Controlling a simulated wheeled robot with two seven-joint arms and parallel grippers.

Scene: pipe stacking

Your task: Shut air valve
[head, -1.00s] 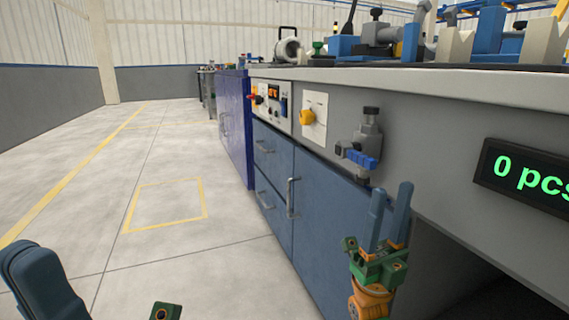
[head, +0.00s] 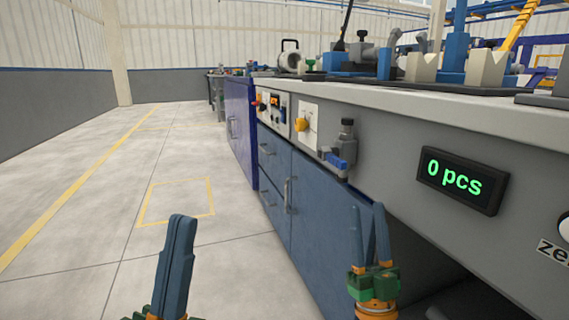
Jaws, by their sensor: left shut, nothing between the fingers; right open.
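The air valve (head: 344,148) is a grey fitting with a black top knob and a blue lever, mounted on the bench's front panel right of centre. Its blue lever (head: 337,161) lies roughly level, slanting slightly down to the right. My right gripper (head: 367,208) is below the valve, pointing up with its two fingers apart and empty. It does not touch the valve. My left gripper (head: 183,218) is at the bottom, left of centre, over the floor. Its fingers are together and hold nothing, far from the valve.
A counter display (head: 463,181) reads "0 pcs" to the right. Blue cabinets (head: 325,220) stand below. Vises and fixtures crowd the bench top (head: 420,97). The floor at left is clear.

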